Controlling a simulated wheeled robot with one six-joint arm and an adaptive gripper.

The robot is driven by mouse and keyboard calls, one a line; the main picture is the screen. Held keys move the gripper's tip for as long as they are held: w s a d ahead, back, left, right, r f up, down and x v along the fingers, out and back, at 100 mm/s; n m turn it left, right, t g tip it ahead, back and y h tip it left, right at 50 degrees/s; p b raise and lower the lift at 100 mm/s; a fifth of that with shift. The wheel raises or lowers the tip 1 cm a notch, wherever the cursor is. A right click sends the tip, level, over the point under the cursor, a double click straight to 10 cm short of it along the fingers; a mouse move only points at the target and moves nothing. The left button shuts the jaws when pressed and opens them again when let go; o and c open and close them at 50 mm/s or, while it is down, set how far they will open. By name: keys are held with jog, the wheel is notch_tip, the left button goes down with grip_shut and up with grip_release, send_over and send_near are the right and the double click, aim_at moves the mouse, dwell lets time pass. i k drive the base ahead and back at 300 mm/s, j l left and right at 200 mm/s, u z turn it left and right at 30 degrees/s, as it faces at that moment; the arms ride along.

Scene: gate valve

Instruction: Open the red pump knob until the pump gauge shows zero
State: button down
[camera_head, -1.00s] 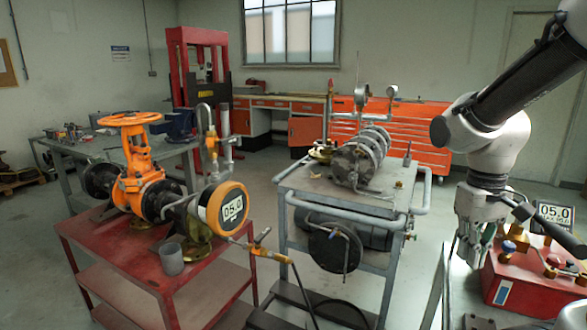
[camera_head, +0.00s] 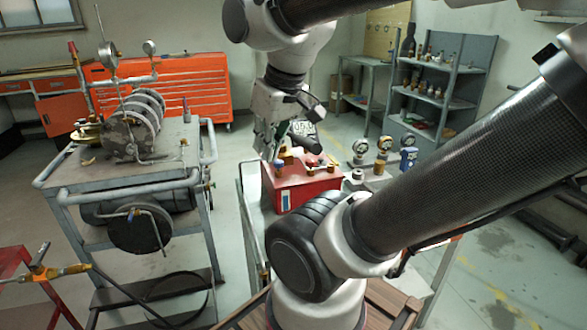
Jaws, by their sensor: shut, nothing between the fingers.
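The red pump box (camera_head: 308,190) stands on a bench right of centre.
My arm crosses the right side and hides part of the bench. Several small gauges (camera_head: 384,145) stand behind the box. Shelves (camera_head: 440,95) are at back right. Open floor lies between cart and bench.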

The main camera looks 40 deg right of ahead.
aim_at(311, 163)
jog(key=l+z, duration=0.1)
jog(key=z, duration=0.35)
jog(key=l+z, duration=0.1)
jog(key=z, duration=0.35)
jog(key=l+z, duration=0.1)
jog(key=z, duration=0.8)
jog(key=l+z, duration=0.15)
jog(key=z, duration=0.3)
jog(key=i+z, duration=0.1)
jog(key=z, duration=0.35)
jog(key=i+l+u, duration=0.15)
jog(key=u, duration=0.4)
jog(key=l+u, duration=0.15)
jog(key=u, duration=0.25)
jog(key=l+u, duration=0.1)
jog(key=u, duration=0.3)
jog(key=i+l+u, duration=0.1)
jog(key=u, duration=0.7)
